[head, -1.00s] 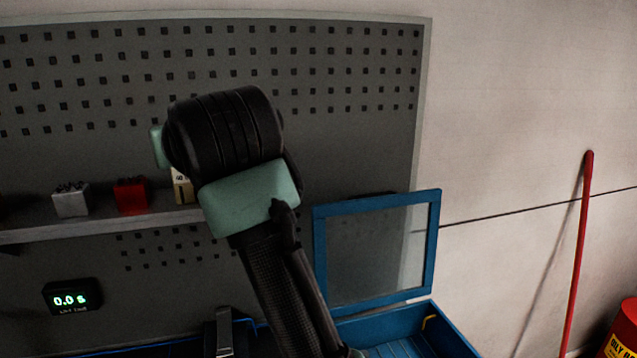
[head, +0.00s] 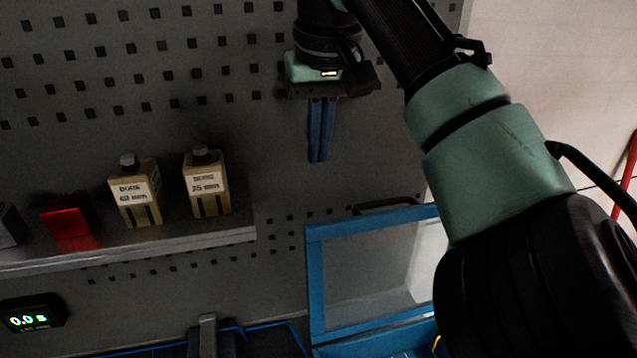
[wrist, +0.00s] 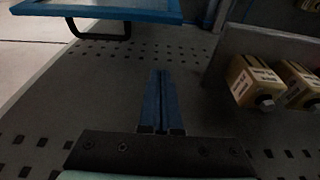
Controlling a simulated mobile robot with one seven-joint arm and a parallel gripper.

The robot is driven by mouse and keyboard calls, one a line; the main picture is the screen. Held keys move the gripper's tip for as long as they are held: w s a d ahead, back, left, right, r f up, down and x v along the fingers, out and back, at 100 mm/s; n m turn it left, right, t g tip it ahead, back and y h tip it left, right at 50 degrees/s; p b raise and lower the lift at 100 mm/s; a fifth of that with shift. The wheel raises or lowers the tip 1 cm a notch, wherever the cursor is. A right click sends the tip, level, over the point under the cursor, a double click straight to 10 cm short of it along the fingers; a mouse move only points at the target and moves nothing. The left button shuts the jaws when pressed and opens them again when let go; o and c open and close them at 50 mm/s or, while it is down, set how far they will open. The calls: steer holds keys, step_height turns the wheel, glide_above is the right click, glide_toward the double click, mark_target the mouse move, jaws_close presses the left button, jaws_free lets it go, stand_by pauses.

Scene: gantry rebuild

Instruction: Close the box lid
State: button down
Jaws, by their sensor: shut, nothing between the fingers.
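The blue box (head: 415,340) is at the bottom of the head view, mostly cut off by the frame and partly behind my arm. Its lid (head: 316,280), a blue frame with a clear pane, stands raised and open at the box's back edge. A dark handle shows at the lid's top edge. My gripper (head: 318,160) points down above and left of the lid, with its blue fingers together and empty, apart from the lid. In the wrist view, the fingers (wrist: 158,74) are closed, and the lid's edge (wrist: 110,10) with its dark handle shows at the top.
A shelf (head: 130,252) on the pegboard (head: 250,130) holds two tan bottles (head: 134,195) (head: 207,183) and a red block (head: 68,220). A small display (head: 32,315) is at lower left. A red pole (head: 627,180) leans at far right.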

step_height(320, 180, down, 9)
steer(key=s+p, duration=0.2)
steer(key=p, duration=0.2)
steer(key=shift+d, duration=0.2)
stand_by(0.4)
